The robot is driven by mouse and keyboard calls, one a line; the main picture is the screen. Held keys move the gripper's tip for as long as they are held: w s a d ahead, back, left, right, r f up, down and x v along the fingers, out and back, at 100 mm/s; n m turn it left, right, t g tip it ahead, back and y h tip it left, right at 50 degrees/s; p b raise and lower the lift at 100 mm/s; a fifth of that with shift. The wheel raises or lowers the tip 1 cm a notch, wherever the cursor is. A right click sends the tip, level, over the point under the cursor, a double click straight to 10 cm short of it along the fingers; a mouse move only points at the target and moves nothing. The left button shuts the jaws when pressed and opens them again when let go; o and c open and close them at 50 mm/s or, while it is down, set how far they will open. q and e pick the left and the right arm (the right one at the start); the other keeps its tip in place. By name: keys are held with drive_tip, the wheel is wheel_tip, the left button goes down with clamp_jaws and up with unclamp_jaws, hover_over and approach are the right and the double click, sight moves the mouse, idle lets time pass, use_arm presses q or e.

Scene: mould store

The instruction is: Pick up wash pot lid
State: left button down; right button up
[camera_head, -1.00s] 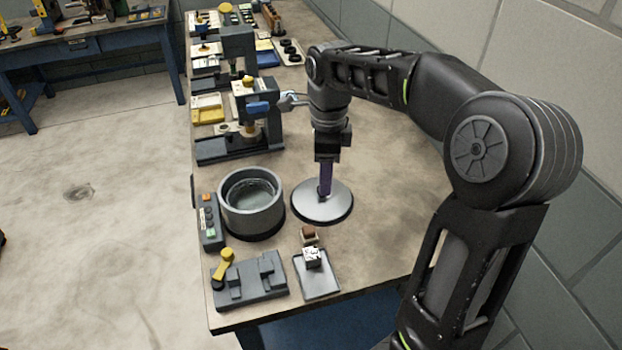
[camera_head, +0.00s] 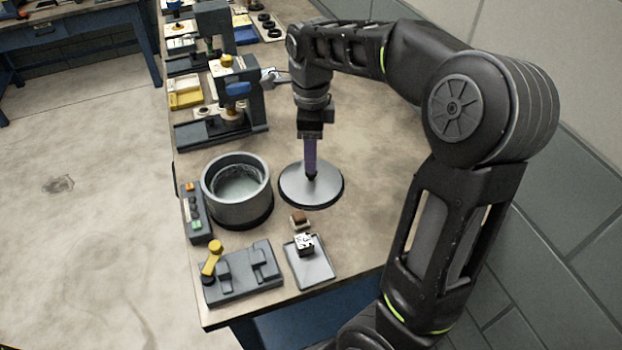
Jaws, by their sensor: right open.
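The wash pot lid (camera_head: 325,192) is a round grey disc with a dark rim and a small dark knob at its centre. It lies flat on the bench, just right of the wash pot (camera_head: 243,208), an open grey cylinder with liquid inside. My right gripper (camera_head: 310,174) points straight down over the middle of the lid, its fingers at the knob. The gripper is open; the fingers hide part of the knob, and I cannot tell whether they touch it. My left gripper is not in view.
A control box (camera_head: 195,213) stands left of the pot. A grey fixture with a yellow handle (camera_head: 240,273) and a small tray (camera_head: 309,265) with a white block sit at the front. Presses (camera_head: 233,105) stand behind. The bench (camera_head: 376,186) is clear right of the lid.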

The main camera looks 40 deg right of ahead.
sight(311, 177)
drive_tip(key=shift+f+p, duration=0.45)
drive_tip(key=shift+f, duration=2.15)
clamp_jaws()
